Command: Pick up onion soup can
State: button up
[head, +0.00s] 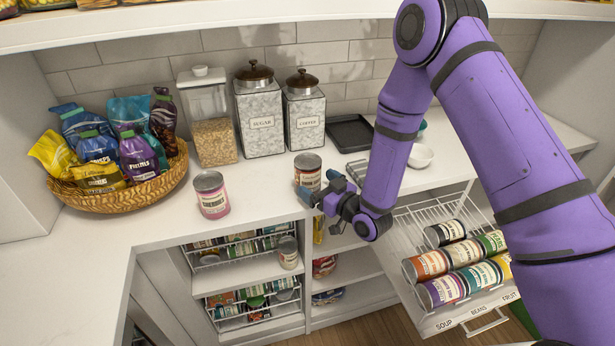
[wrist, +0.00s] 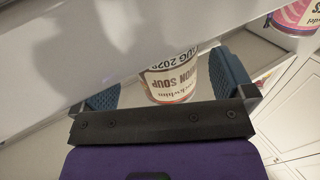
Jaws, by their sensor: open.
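The onion soup can (head: 308,168) stands upright on the white counter, with a brownish-red and pale label and a metal top. In the wrist view the can (wrist: 172,82) shows "ION SOUP" upside down on its label. My gripper (head: 322,187) is open at the counter's front edge, right in front of the can. In the wrist view the can shows between the two blue fingers of my gripper (wrist: 168,80), with a gap on each side. The can's lower part is partly hidden by my gripper in the head view.
A pink-labelled can (head: 212,194) stands to the left on the counter. A snack basket (head: 135,197) is at far left. A pulled-out wire rack (head: 410,225) of cans is at lower right. Another can (head: 288,252) sits on the shelf below.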

jog(key=x, duration=0.4)
jog(key=shift+a, duration=0.2)
jog(key=c, duration=1.1)
jog(key=shift+r, duration=0.2)
jog(key=v, duration=1.8)
jog(key=shift+f, duration=0.1)
